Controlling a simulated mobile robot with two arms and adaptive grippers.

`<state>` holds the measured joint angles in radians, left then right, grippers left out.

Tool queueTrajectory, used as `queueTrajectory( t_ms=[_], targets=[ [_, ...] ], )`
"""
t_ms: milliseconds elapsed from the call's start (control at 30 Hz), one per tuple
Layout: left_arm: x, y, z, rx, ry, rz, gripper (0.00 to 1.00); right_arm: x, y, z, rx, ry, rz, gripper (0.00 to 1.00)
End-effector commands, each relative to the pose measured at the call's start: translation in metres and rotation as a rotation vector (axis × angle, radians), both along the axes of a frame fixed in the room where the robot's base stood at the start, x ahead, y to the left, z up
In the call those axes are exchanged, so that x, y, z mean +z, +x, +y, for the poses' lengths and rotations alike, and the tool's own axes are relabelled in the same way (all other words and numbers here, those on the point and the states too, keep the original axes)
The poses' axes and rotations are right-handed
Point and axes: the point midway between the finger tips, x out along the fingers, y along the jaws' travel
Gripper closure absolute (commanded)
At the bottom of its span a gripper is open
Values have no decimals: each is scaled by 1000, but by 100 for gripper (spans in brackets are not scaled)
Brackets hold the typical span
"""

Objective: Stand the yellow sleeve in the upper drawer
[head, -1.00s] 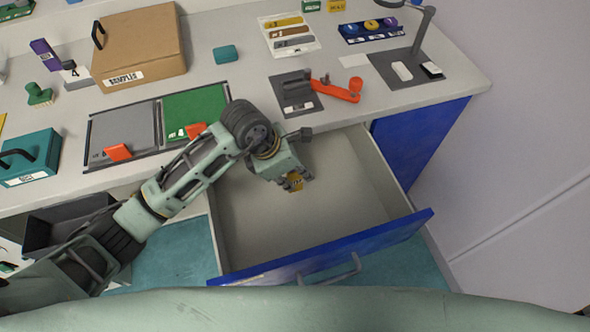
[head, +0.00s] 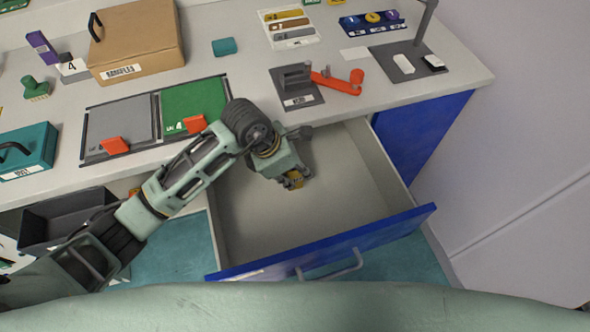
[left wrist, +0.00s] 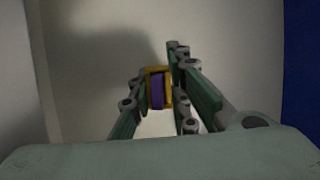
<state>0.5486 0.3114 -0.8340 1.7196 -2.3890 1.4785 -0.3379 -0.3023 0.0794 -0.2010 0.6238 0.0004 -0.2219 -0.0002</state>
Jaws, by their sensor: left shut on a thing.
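The upper drawer (head: 330,215) is pulled out, with a blue front and a pale, empty-looking floor. My left gripper (head: 293,181) is inside the drawer's outline in the head view, pointing down, and is shut on the yellow sleeve (head: 297,184). In the left wrist view the yellow sleeve (left wrist: 158,73) sits between the fingers (left wrist: 160,90), with a purple part showing inside its frame. Most of the sleeve is hidden by the fingers in the head view. I cannot tell whether it touches the drawer floor. My right gripper is in neither view.
The drawer's blue front (head: 330,245) and side walls bound the space around the gripper. The worktop above holds a cardboard box (head: 135,40), a green mat (head: 190,108), and a red-orange handle (head: 338,82). A dark open bin (head: 65,220) is at left. The drawer's right half is clear.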

Motion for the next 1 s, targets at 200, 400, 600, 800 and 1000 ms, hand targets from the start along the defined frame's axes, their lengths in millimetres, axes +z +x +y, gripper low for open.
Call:
queueTrajectory(
  t_ms=[200,400,600,800,1000],
  targets=[
    [-6,0,0,0,0,0,100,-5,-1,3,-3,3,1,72],
    [-6,0,0,0,0,0,71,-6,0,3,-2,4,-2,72],
    [-6,0,0,0,0,0,62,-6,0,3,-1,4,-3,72],
    [-6,0,0,0,0,0,62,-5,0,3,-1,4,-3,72],
    [6,0,0,-1,0,0,62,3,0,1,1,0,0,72]
  ],
)
